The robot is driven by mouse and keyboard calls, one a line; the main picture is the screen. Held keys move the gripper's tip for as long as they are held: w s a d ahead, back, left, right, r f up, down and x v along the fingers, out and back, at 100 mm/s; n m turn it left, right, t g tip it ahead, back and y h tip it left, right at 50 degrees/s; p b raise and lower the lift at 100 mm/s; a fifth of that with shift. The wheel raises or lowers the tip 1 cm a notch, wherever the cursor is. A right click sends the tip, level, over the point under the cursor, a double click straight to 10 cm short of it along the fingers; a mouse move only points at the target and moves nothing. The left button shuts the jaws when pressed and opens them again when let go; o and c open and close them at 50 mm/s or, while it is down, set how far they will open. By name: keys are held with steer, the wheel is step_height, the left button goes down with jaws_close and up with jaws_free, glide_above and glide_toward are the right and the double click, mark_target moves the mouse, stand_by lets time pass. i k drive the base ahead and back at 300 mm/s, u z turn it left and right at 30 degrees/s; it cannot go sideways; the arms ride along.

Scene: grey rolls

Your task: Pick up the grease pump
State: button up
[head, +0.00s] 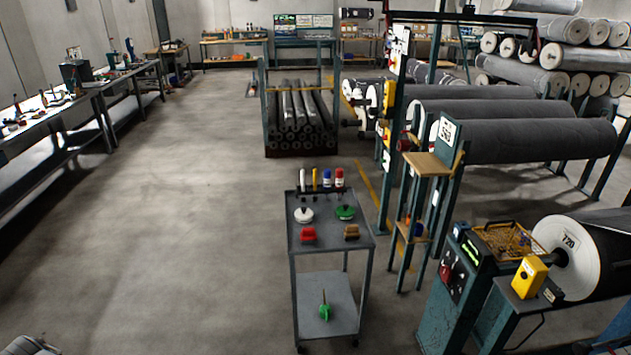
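I cannot pick out the grease pump with certainty. A small green item (324,309) with a thin upright spout or rod stands on the lower shelf (341,291) of a grey cart; it may be the grease pump, but it is too small to be sure. Nothing covers it from this side, and the cart's top tray (329,261) is above and behind it in the picture. My gripper is not in view.
The cart's top holds several markers, a white and a green round item (345,212), and a red and a brown block. A teal machine (451,285) stands to its right. Left of the cart the floor (180,240) is clear. Workbenches (70,118) line the left wall.

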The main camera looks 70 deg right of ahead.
mark_target(339, 176)
steer(key=z, duration=0.05)
steer(key=i, duration=2.25)
steer(key=z, duration=2.9)
